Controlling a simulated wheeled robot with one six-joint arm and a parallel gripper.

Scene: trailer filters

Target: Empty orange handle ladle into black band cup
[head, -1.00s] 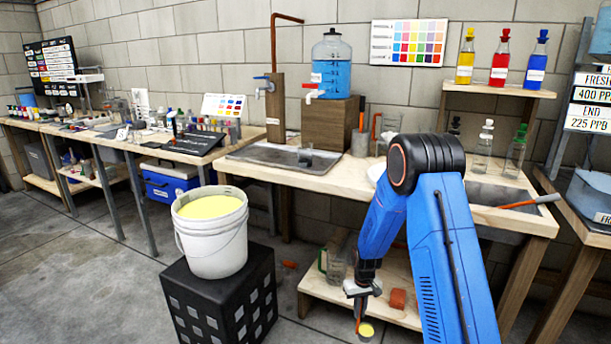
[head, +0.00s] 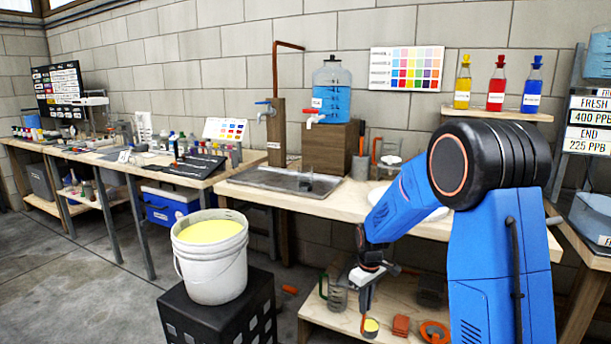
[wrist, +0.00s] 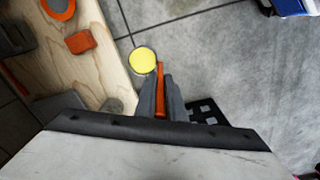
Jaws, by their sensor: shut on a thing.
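The ladle has an orange handle (wrist: 160,88) and a small round bowl (wrist: 144,61) full of yellow liquid. In the head view the bowl (head: 371,327) hangs low, in front of the lower shelf. My gripper (head: 366,297) is shut on the handle, with the bowl below it. In the wrist view my gripper's fingers (wrist: 160,100) stand on both sides of the handle. In that view the bowl appears beside the shelf edge, over the grey floor. I cannot make out a cup with a black band in either view.
A white bucket (head: 209,270) of yellow liquid stands on a black crate (head: 190,325) left of my gripper. The wooden lower shelf (head: 385,335) holds a glass jug (head: 338,295), an orange block (head: 401,326) and an orange ring (head: 434,331). The bench (head: 330,205) is above.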

